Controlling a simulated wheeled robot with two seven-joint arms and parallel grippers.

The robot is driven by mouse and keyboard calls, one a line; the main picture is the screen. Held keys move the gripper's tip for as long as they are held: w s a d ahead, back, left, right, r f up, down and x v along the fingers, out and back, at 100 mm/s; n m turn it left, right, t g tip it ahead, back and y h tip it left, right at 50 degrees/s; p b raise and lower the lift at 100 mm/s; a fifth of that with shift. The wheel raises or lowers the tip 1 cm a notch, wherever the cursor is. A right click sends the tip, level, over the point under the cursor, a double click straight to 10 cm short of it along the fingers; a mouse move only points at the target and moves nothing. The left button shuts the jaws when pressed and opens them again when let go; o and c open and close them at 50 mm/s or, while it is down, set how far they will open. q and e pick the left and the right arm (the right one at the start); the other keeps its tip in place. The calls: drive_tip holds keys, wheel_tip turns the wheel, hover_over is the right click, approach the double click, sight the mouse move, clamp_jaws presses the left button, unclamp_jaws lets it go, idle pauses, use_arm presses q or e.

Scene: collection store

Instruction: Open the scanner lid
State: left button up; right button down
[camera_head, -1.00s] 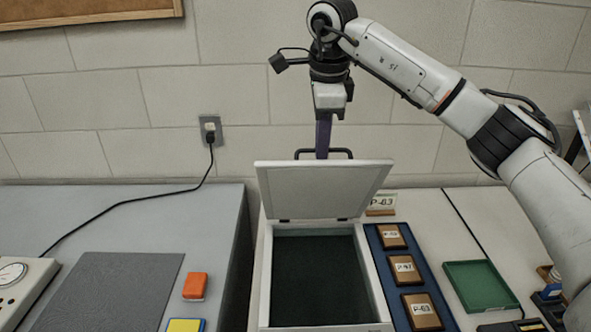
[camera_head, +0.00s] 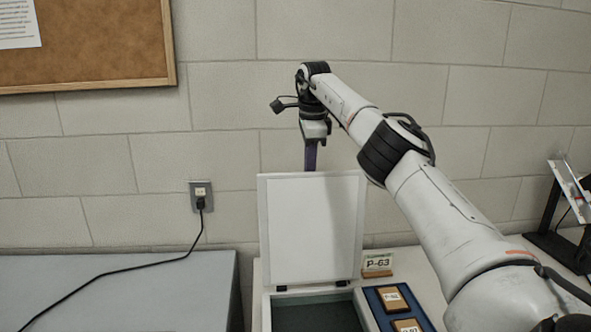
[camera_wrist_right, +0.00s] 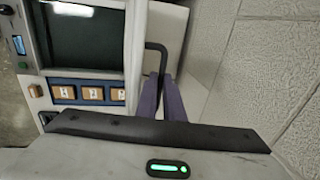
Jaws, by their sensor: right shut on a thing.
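The scanner's white lid (camera_head: 313,228) stands raised, close to upright, hinged at the back of the scanner body (camera_head: 262,312). The dark scanner bed (camera_head: 318,316) shows below it, and also in the right wrist view (camera_wrist_right: 85,38). My right gripper (camera_head: 311,168) is behind the top of the lid. In the right wrist view its purple fingers (camera_wrist_right: 160,92) are shut on the black lid handle (camera_wrist_right: 163,56). The head view hides the handle and fingertips behind the lid. My left gripper is not in view.
A blue tray (camera_head: 378,312) with labelled brown blocks (camera_head: 391,298) lies right of the scanner, with a P-63 sign (camera_head: 377,263) behind it. A grey table (camera_head: 110,290) with a black cable is at left. The block wall stands close behind the lid.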

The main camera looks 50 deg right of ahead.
drive_tip(key=shift+w+d+f, duration=0.15)
drive_tip(key=shift+d, duration=0.4)
drive_tip(key=c, duration=2.2)
unclamp_jaws()
drive_tip(key=shift+d, duration=0.1)
drive_tip(key=o, duration=0.3)
drive_tip(key=shift+w+d+f, duration=0.35)
drive_tip(key=shift+w+f, duration=0.1)
drive_tip(key=shift+a+r, duration=0.15)
drive_tip(key=shift+r, duration=0.05)
